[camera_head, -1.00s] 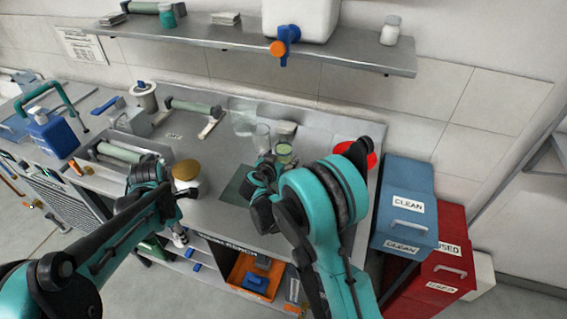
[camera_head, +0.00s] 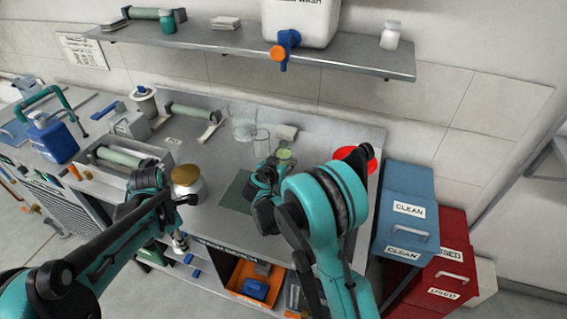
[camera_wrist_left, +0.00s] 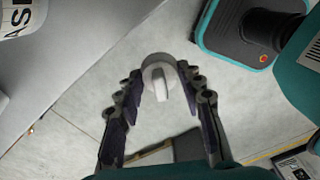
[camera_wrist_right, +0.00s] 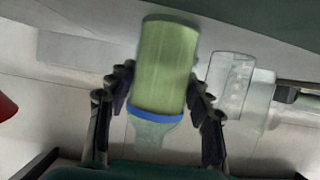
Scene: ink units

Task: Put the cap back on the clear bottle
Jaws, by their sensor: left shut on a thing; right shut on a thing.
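My left gripper (camera_wrist_left: 158,85) is out in front of the bench edge with floor tiles beneath it. It is shut on a pale round piece with a raised bar (camera_wrist_left: 159,76), which looks like the cap. My right gripper (camera_wrist_right: 163,85) is over the bench, its fingers on both sides of a green-filled clear bottle (camera_wrist_right: 165,65) with a blue ring and a clear section nearer the camera. In the head view the bottle's green part (camera_head: 285,154) shows just beyond my right gripper, whose fingers are largely hidden by my arm. Cap and bottle are well apart.
A jar with a gold lid (camera_head: 187,175) stands on the bench near my left arm. Clear glassware (camera_head: 260,143) stands behind the bottle. A red dish (camera_head: 356,155) is at the bench's right, beside blue and red bins (camera_head: 406,208). A shelf (camera_head: 250,48) runs above.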

